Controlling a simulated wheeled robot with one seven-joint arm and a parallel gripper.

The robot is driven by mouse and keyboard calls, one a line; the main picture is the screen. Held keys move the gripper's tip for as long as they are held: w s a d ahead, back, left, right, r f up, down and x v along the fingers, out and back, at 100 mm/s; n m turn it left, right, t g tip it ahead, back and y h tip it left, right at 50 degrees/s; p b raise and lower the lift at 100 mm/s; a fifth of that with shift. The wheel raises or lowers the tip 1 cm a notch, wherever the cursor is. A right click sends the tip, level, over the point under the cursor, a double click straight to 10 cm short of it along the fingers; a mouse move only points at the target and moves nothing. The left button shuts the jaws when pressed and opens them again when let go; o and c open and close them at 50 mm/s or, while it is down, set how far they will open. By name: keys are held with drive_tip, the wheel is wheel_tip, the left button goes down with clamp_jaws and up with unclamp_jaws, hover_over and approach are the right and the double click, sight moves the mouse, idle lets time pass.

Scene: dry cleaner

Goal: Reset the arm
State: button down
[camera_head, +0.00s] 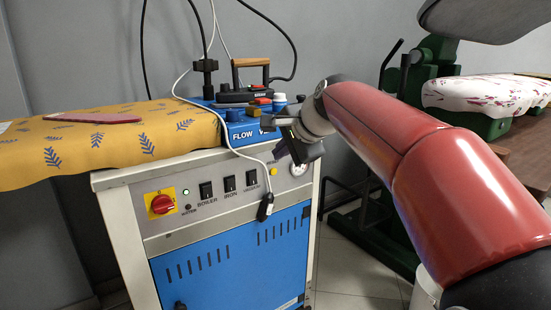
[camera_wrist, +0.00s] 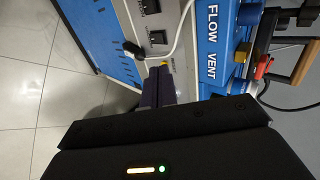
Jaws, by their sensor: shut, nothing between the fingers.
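My red arm (camera_head: 400,135) reaches in from the right in the head view. My gripper (camera_head: 291,150) is at the front right corner of the blue-and-white steam station (camera_head: 225,250), close to its front panel. In the wrist view my gripper's dark fingers (camera_wrist: 158,86) are together with nothing between them. They point at the station's panel; whether they touch it I cannot tell. My arm's end hides part of the station's right side.
An iron (camera_head: 245,95) with a wooden handle stands on the blue unit marked FLOW VENT (camera_head: 245,133). A white cable (camera_head: 228,143) hangs down the front. A yellow patterned ironing board (camera_head: 100,145) lies at left. A green press (camera_head: 490,127) stands at right. Tiled floor (camera_head: 345,265) is open below.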

drive_tip(key=shift+s+d+r, duration=0.1)
drive_tip(key=shift+r, duration=0.1)
drive_tip(key=s+d+f+n+g+h+p, duration=0.1)
drive_tip(key=s+d+f+n, duration=0.2)
drive_tip(key=s, duration=0.7)
drive_tip(key=s+d+f+n+h+p, duration=0.1)
drive_tip(key=s+d+f+n+h, duration=0.1)
drive_tip(key=s+d+f+n, duration=0.2)
drive_tip(key=s+d+f+n+g+h+p, duration=0.1)
drive_tip(key=s+d+f+n, duration=0.3)
drive_tip(key=s+f, duration=0.6)
drive_tip(key=s+d+h, duration=0.1)
drive_tip(key=s+d, duration=0.1)
drive_tip(key=s, duration=0.4)
drive_tip(key=shift+s+d+f+g, duration=0.15)
drive_tip(key=shift+d+f+g, duration=0.1)
drive_tip(key=shift+d+g, duration=0.05)
